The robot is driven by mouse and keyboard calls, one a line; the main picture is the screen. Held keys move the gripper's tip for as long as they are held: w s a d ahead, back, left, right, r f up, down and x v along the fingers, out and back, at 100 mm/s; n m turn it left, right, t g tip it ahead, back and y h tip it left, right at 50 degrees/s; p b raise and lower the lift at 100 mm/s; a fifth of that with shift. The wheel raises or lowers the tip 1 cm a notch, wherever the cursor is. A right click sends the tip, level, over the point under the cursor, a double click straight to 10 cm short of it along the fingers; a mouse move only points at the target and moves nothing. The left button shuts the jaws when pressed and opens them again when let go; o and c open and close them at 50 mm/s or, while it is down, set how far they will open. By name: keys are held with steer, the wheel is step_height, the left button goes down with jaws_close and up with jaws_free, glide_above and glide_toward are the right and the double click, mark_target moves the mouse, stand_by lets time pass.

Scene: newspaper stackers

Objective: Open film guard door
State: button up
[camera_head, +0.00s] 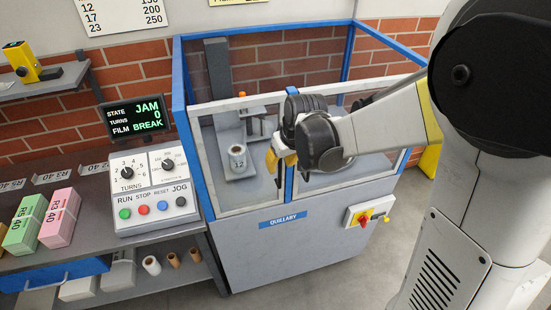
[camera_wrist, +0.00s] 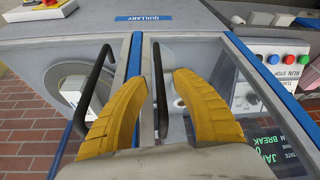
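The machine's clear guard has two grey-framed panels, a left one (camera_head: 238,165) and a right one (camera_head: 360,168), with a blue post between them. Both look shut. In the wrist view, which is turned around, two black bar handles stand beside the blue post (camera_wrist: 133,60): one handle (camera_wrist: 160,90) lies between my fingers, the other (camera_wrist: 97,85) outside the left finger. My gripper (camera_wrist: 160,78) has its yellow fingers apart, with gaps beside the handle. No label shows which panel is the film guard door.
A display (camera_head: 138,116) reads JAM and FILM BREAK above a control box (camera_head: 150,190). A red and yellow rotary switch (camera_head: 365,219) projects from the machine's front. A bench (camera_head: 120,247) with paper bundles stands left. Bare floor (camera_head: 330,275) lies in front.

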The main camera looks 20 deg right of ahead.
steer(key=shift+f, duration=0.1)
jaws_close()
steer(key=shift+s+a, duration=0.1)
stand_by(0.3)
